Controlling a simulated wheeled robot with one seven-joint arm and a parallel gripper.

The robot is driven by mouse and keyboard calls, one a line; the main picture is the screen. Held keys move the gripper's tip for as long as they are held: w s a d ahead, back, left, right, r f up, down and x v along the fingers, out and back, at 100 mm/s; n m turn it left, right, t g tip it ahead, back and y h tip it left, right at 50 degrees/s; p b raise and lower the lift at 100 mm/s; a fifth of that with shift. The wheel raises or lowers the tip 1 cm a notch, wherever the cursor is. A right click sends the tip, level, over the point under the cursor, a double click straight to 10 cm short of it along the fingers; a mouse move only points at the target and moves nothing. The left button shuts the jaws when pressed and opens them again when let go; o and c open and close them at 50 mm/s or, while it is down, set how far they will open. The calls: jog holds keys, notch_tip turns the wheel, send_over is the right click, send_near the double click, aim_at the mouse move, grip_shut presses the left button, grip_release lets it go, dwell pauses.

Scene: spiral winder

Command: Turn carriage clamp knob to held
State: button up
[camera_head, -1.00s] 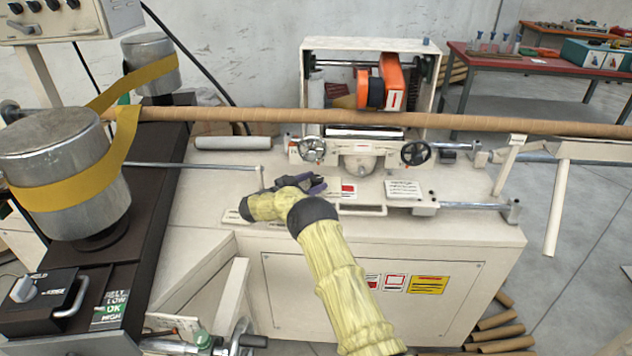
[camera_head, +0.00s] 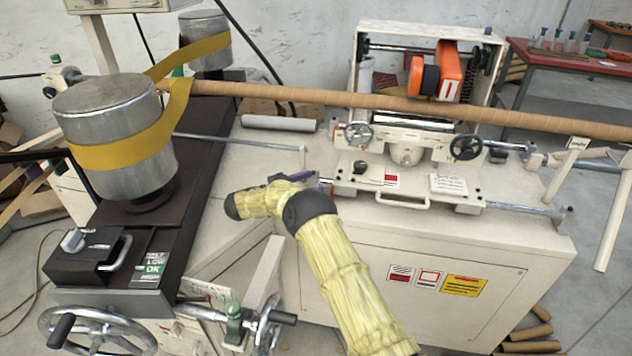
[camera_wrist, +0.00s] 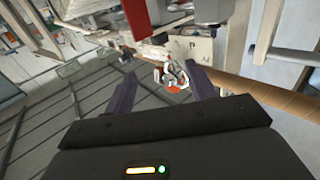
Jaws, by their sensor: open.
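The winder's carriage (camera_head: 410,192) is a pale plate with two handwheels and a front handle. A small dark knob (camera_head: 361,167), seemingly the clamp knob, stands on its left part beside a red and white label (camera_head: 385,181). The knob's setting is too small to read. My gripper (camera_head: 308,181) is left of the carriage and apart from the knob, above the pale machine top. In the wrist view its two dark fingers (camera_wrist: 164,90) are wide apart with nothing between them. I cannot identify the knob in the wrist view.
A long cardboard tube (camera_head: 330,98) crosses above the carriage. A thin rod (camera_head: 235,143) with an upright end stands behind my gripper. Two metal drums with a yellow belt (camera_head: 125,155) stand at left, near a dark console with a grey knob (camera_head: 73,241). A handwheel (camera_head: 90,335) is at lower left.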

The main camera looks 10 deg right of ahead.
jog(key=w+a+r+n+t+y, duration=0.2)
jog(key=r+n+t+y, duration=0.3)
jog(key=r+y, duration=0.15)
jog(key=w+a+r+n+t+y, duration=0.1)
jog(key=w+r+n+t+y, duration=0.2)
jog(key=r+n+t+y, duration=0.3)
jog(key=s+d+f+n+g+y, duration=0.1)
jog(key=s+d+f+g, duration=0.2)
jog(key=s, duration=1)
jog(key=s+d+f+g+y, duration=0.1)
jog(key=s+d+f+g, duration=0.2)
jog(key=s, duration=1.1)
jog(key=s+d+f+n+g+y, duration=0.1)
jog(key=s+d+g, duration=0.6)
jog(key=s, duration=0.7)
notch_tip(320, 180, down, 2)
jog(key=shift+s+f+n+g+y, duration=0.15)
jog(key=shift+n+g+y, duration=0.3)
jog(key=shift+g, duration=0.65)
